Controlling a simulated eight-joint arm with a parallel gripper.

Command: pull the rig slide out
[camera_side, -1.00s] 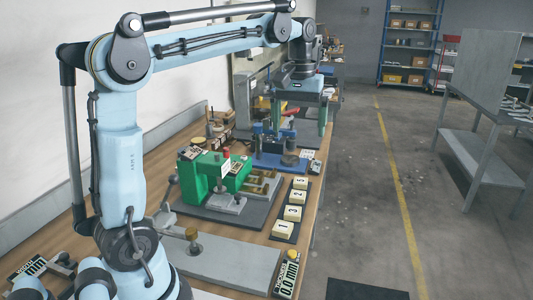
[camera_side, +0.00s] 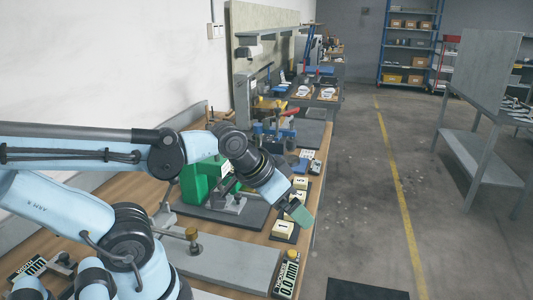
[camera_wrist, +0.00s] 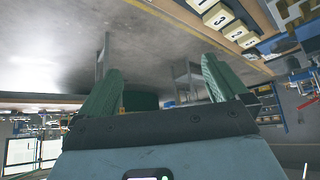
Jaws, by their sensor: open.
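My gripper (camera_side: 299,215) hangs at the front edge of the bench, tilted down to the right and partly covering the row of numbered blocks. In the wrist view its two green fingers (camera_wrist: 160,75) stand well apart with nothing between them. A long grey plate (camera_side: 225,262) with a brass knob (camera_side: 192,233) lies at the near end of the bench, left of and below my gripper. I cannot tell for certain which part is the rig slide. The green rig (camera_side: 196,182) behind is partly hidden by my arm.
Cream numbered blocks (camera_side: 283,229) lie on a dark strip; they also show in the wrist view (camera_wrist: 218,17). A readout showing 0.0 mm (camera_side: 287,272) stands at the near bench edge. A blue fixture (camera_side: 285,137) stands farther back.

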